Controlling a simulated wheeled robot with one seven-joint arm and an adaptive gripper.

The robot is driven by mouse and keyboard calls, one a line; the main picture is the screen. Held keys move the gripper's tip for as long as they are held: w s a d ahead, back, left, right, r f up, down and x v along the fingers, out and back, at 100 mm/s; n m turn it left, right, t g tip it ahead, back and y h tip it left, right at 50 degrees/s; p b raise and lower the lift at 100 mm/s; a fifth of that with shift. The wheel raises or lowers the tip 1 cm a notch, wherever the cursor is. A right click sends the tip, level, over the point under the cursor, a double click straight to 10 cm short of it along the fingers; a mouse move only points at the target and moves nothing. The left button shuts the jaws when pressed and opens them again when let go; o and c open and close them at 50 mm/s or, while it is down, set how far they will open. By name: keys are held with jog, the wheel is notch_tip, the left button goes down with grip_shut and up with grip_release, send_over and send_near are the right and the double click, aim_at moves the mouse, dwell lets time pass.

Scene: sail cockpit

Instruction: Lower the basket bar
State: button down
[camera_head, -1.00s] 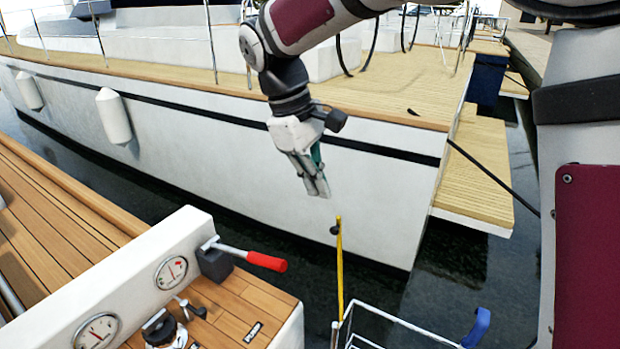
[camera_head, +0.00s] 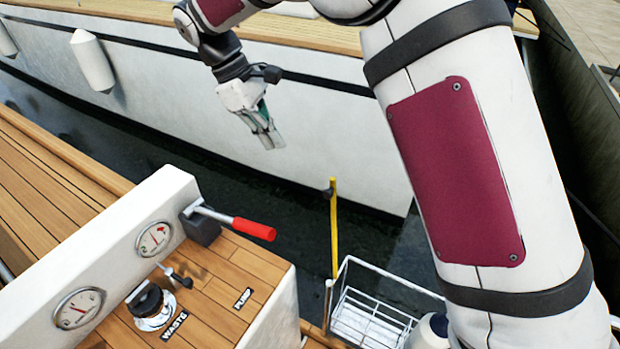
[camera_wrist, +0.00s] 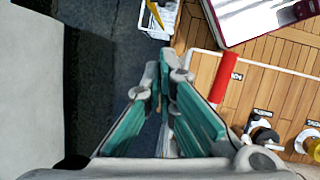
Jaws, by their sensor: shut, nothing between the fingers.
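A white wire basket (camera_head: 372,318) stands at the bottom of the head view, beyond the edge of the wooden console. My arm covers its right side, and I cannot make out a bar there now. The basket also shows at the top of the wrist view (camera_wrist: 160,21). My gripper (camera_head: 272,140) is shut and empty, hanging above the water in front of the white hull, up and left of the basket in the picture. In the wrist view its fingertips (camera_wrist: 163,72) are together, apart from the basket.
A yellow post (camera_head: 334,235) with a dark knob rises beside the basket. A red-handled lever (camera_head: 250,228), gauges and labelled fittings sit on the console (camera_head: 165,185) at left. The white hull (camera_head: 330,125) stands behind my gripper; dark water lies between.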

jog(key=s+d+r+p+x, duration=0.1)
jog(key=d+p+x, duration=0.1)
jog(key=x, duration=1)
jog(key=shift+d+f, duration=0.25)
jog(key=shift+d, duration=0.1)
jog(key=shift+s, duration=0.1)
